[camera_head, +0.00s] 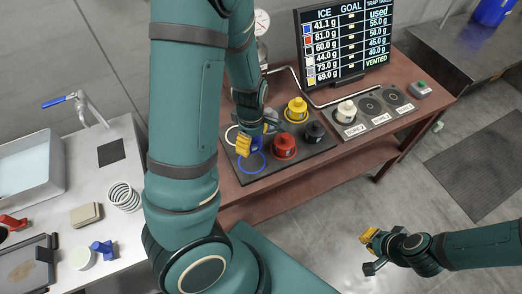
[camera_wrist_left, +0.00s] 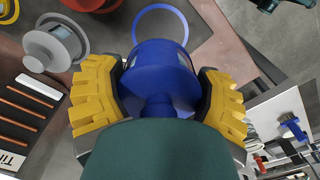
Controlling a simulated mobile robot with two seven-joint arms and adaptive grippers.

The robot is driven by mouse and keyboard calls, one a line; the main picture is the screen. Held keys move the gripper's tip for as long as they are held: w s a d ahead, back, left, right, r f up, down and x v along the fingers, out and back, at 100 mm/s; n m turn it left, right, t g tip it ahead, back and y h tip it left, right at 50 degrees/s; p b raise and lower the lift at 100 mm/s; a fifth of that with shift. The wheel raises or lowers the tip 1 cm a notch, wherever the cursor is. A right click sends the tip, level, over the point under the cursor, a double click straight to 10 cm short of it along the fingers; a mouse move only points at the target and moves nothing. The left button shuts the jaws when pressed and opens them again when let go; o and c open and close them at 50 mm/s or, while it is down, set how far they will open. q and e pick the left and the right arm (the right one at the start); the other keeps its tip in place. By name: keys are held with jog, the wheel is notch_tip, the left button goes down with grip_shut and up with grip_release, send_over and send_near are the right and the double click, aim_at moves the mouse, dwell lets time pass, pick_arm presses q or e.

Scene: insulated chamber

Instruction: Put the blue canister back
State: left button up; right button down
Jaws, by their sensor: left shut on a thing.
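My left gripper (camera_head: 254,142) is shut on the blue canister (camera_wrist_left: 160,78), with yellow fingers on either side of it in the left wrist view. In the head view the canister is mostly hidden by the gripper. A blue ring (camera_head: 252,163) is marked on the dark mat (camera_head: 243,177), with nothing standing in it. The ring also shows just beyond the held canister in the left wrist view (camera_wrist_left: 186,20). The canister's height above the mat is hard to tell. My right gripper (camera_head: 369,252) is open and empty over the floor at the lower right.
A red canister (camera_head: 284,150) stands right of the blue ring. Yellow (camera_head: 296,111) and black (camera_head: 314,133) canisters stand farther along. A white canister (camera_head: 346,113) sits on a scale. A display (camera_head: 345,45) stands behind. A sink counter (camera_head: 120,215) is at left.

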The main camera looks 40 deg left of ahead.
pick_arm(q)
jog(key=b, duration=0.2)
send_over(253, 162)
notch_tip(253, 162, down, 5)
jog(key=shift+s+f, duration=0.15)
jog(key=shift+f, duration=0.55)
notch_tip(253, 162, down, 3)
jog(key=shift+f, duration=0.3)
jog(key=shift+r, duration=0.1)
jog(key=o, duration=1.2)
jog(key=shift+b, duration=0.3)
